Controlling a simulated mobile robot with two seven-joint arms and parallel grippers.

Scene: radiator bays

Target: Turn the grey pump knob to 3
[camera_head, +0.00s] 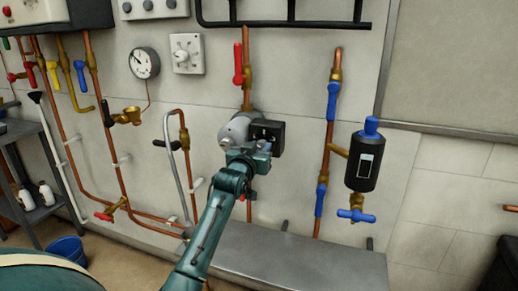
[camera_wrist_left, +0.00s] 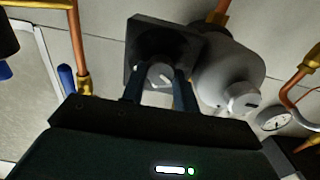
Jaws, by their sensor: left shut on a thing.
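The pump (camera_head: 236,128) is a rounded grey body on a copper pipe on the wall, with a black box (camera_head: 272,127) at its right side. In the left wrist view the pump body (camera_wrist_left: 225,68) is beside the square black box (camera_wrist_left: 140,30). The grey knob (camera_wrist_left: 160,73) sits on the box's front. My left gripper (camera_wrist_left: 158,86) is shut on the knob, one finger on each side. In the head view my left gripper (camera_head: 259,143) is at the front of the box and hides most of the knob. The scale marks and the knob's setting cannot be read.
A red lever valve (camera_head: 239,64) is on the pipe above the pump. A black canister with a blue cap (camera_head: 366,160) is to the right. A round gauge (camera_head: 145,63) and a white dial box (camera_head: 187,54) are up left. A grey metal bench (camera_head: 300,262) lies below.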

